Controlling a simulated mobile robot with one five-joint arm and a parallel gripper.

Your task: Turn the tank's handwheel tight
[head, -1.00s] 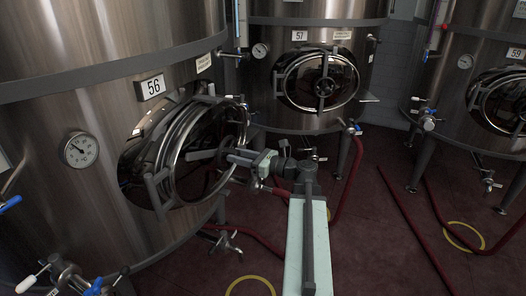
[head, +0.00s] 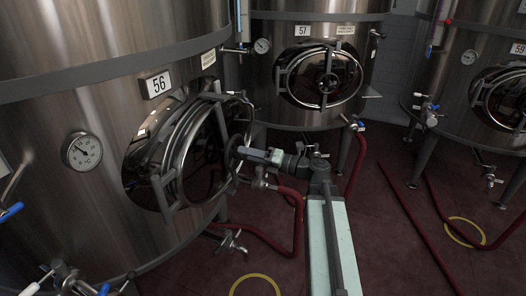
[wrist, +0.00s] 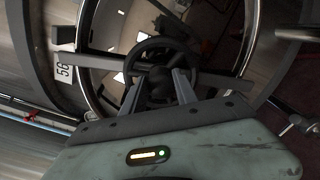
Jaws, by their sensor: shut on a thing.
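Tank 56 (head: 75,120) fills the left of the head view, with an oval manway door (head: 190,165) in its side. The dark round handwheel (head: 234,151) stands out from the door, seen nearly edge-on. In the wrist view the handwheel (wrist: 141,49) is a dark ring with a thick hub, in front of the shiny door and its crossbar (wrist: 95,62). My gripper (wrist: 160,85) has its two fingers at the near side of the wheel, around the hub area, and is shut on it. In the head view my gripper (head: 246,154) reaches the wheel from the right; its fingertips are small there.
Tank 57 (head: 300,110) and tank 59 (head: 465,85) stand behind and to the right. Red hoses (head: 298,225) lie on the dark red floor. A valve (head: 232,243) juts out below the door.

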